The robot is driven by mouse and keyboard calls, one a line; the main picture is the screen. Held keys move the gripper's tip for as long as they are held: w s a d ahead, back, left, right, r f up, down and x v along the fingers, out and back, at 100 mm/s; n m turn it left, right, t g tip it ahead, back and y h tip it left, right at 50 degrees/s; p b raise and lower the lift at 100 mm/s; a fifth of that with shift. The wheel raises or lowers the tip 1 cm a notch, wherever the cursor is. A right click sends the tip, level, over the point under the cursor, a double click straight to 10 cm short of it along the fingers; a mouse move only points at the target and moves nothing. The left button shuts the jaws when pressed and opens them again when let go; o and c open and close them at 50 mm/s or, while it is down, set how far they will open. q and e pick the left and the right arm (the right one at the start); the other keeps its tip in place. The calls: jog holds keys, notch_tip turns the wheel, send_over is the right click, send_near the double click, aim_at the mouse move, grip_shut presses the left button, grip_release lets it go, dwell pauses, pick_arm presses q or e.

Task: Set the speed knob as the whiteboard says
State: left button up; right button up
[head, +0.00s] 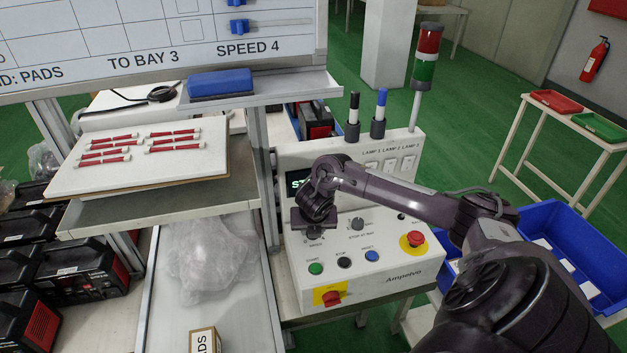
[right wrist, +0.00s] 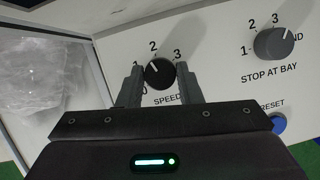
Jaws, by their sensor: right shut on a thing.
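The whiteboard (head: 130,40) reads "SPEED 4" and "TO BAY 3". My right gripper (head: 314,222) is over the left side of the control panel (head: 375,265), shut on the black speed knob (right wrist: 158,74). In the right wrist view, my right gripper's fingers (right wrist: 160,80) are on either side of the knob. The knob's white mark points up-left, about between 1 and 2. The scale shows 0, 1, 2 and 3; a 4 is hidden or not readable. My left gripper is not in view.
The stop-at-bay knob (right wrist: 274,42) is right of the speed knob. A signal tower (head: 426,55) stands behind. A plastic-wrapped item (head: 210,260) lies to the left.

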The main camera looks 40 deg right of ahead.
jog(key=m+p, duration=0.2)
jog(key=m+g+h+p, duration=0.1)
jog(key=m+p, duration=0.1)
jog(key=m+g+p, duration=0.1)
jog(key=m+p, duration=0.1)
jog(key=p, duration=0.1)
jog(key=shift+w+a+r, duration=0.15)
jog(key=shift+w+r, duration=0.1)
jog(key=shift+r, duration=0.1)
jog(key=m+g+p, duration=0.1)
jog(key=m+p, duration=0.1)
jog(key=m, duration=0.1)
jog(key=shift+f+h, duration=0.1)
jog(key=shift+h, duration=0.2)
jog(key=m, duration=0.1)
jog(key=m+g+p, duration=0.1)
jog(key=shift+w+f+m, duration=0.15)
jog(key=shift+m, duration=0.25)
jog(key=shift+m+g, duration=0.7)
jog(key=shift+m, duration=1)
jog(key=o, duration=1)
jog(key=shift+c, duration=0.2)
jog(key=shift+f, duration=0.1)
